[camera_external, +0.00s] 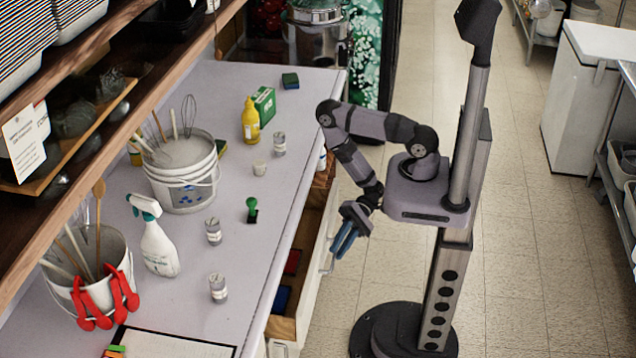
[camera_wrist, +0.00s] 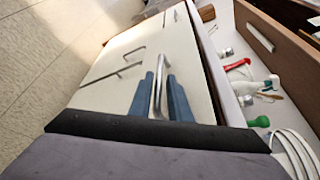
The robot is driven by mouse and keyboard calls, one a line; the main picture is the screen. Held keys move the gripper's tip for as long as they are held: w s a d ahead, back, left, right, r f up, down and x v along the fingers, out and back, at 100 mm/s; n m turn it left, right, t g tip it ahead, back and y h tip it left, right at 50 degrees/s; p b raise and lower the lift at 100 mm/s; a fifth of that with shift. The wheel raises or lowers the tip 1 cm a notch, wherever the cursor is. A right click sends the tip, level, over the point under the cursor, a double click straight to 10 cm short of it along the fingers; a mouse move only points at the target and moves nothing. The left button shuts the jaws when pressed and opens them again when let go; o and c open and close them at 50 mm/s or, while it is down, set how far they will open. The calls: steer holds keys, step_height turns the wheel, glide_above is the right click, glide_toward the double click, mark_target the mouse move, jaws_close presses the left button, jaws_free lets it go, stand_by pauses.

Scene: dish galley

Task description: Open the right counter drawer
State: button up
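A wide counter drawer stands partly open on the aisle side of the counter in the external view; its pale front (camera_external: 311,285) is out from the counter, and its wooden inside shows. A red thing (camera_external: 292,262) and a blue thing (camera_external: 280,299) lie in it. My gripper (camera_external: 342,247) is beside the drawer front, its blue fingers angled down toward it. In the wrist view, my gripper (camera_wrist: 161,80) has one finger on each side of a metal bar handle (camera_wrist: 158,92) on a pale front. Whether the fingers press on the handle is unclear.
The counter top (camera_external: 240,290) holds a spray bottle (camera_external: 158,240), a utensil bucket (camera_external: 186,175), a yellow bottle (camera_external: 250,120) and several small jars. A green-handled thing (camera_external: 252,210) stands near the front edge. The aisle floor (camera_external: 540,270) is clear to the right.

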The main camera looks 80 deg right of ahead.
steer(key=shift+p+v, duration=0.4)
steer(key=shift+v, duration=1.3)
steer(key=shift+s+f, duration=0.1)
steer(key=shift+s, duration=0.05)
